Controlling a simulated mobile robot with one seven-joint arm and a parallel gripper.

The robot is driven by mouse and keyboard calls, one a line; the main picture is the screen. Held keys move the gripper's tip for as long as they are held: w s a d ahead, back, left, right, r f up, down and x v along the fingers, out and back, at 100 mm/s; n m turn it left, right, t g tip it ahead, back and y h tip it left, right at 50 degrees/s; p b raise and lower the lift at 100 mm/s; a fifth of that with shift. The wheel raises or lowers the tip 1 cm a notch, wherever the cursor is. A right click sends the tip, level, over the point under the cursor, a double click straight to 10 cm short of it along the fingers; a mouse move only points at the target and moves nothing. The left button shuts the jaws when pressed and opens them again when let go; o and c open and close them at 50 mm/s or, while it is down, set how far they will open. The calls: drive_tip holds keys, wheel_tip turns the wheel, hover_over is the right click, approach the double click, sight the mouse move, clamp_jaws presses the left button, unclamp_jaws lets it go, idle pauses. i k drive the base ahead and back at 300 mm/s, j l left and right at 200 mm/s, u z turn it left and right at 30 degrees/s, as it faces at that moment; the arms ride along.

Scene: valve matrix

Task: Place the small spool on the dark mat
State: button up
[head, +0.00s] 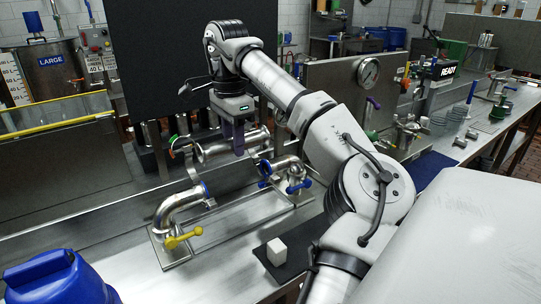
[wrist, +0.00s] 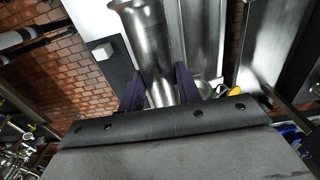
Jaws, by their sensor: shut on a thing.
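The small spool (head: 215,150), a shiny steel pipe with flanged ends, lies roughly level in my gripper (head: 238,148). It appears above and behind the two pipe elbows in the head view. In the wrist view the spool (wrist: 148,45) runs between the two dark fingers of my gripper (wrist: 160,85), which are shut on it. The dark mat (head: 266,264) lies on the bench at the lower middle of the head view, apart from the spool. The mat also shows in the wrist view (wrist: 122,70), left of the spool.
A white block (head: 277,252) sits on the mat. A steel elbow with a yellow handle (head: 183,238) and another with blue handles (head: 290,172) stand on a metal frame. A blue jug (head: 60,282) is at front left. A dark panel (head: 190,50) rises behind.

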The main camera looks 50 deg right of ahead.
sight(310, 234)
drive_tip(key=k+l+u, duration=0.3)
drive_tip(key=k+l, duration=0.2)
drive_tip(key=l, duration=0.2)
drive_tip(key=k+l+u, duration=0.3)
drive_tip(key=k+l, duration=0.3)
